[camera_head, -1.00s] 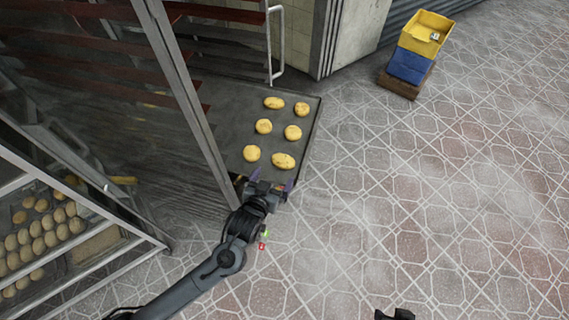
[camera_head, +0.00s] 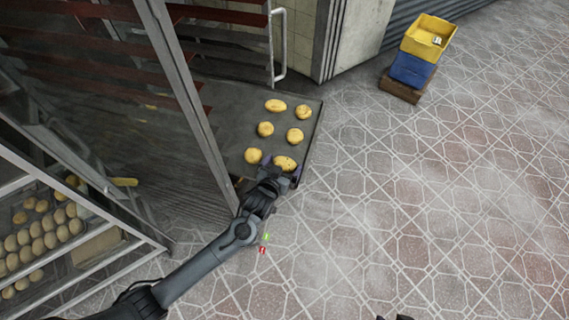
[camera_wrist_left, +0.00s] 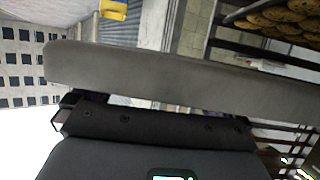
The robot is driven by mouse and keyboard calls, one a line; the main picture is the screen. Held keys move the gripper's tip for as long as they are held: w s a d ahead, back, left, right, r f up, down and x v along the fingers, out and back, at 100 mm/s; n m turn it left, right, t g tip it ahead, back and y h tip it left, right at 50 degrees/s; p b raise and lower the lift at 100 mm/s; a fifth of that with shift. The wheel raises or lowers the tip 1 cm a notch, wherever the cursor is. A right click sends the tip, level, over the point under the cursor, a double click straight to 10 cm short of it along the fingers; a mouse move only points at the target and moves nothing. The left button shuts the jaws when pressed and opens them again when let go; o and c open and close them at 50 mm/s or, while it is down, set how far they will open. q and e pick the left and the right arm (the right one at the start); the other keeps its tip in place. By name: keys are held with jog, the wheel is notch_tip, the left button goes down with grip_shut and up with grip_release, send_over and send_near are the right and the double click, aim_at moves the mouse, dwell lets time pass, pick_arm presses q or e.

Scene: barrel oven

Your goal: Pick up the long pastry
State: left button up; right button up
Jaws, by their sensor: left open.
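Several golden pastries lie on a dark tray (camera_head: 235,104) beside the oven. An elongated pastry (camera_head: 286,162) is at the tray's near right corner, and another longish one (camera_head: 275,105) is at its far end. Rounder ones (camera_head: 265,129) lie between. My left gripper (camera_head: 281,165) is open, its purple fingertips on either side of the near elongated pastry; whether they touch it cannot be told. A dark part, probably my right gripper (camera_head: 396,317), barely shows at the bottom edge.
A glass-panelled oven door frame (camera_head: 190,100) stands close left of the tray. A rack of pale buns (camera_head: 38,235) is at lower left. Yellow (camera_head: 421,45) and blue (camera_head: 411,69) crates are stacked at upper right. The tiled floor to the right is clear.

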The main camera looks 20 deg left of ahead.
pick_arm(q)
jog(key=c, duration=0.8)
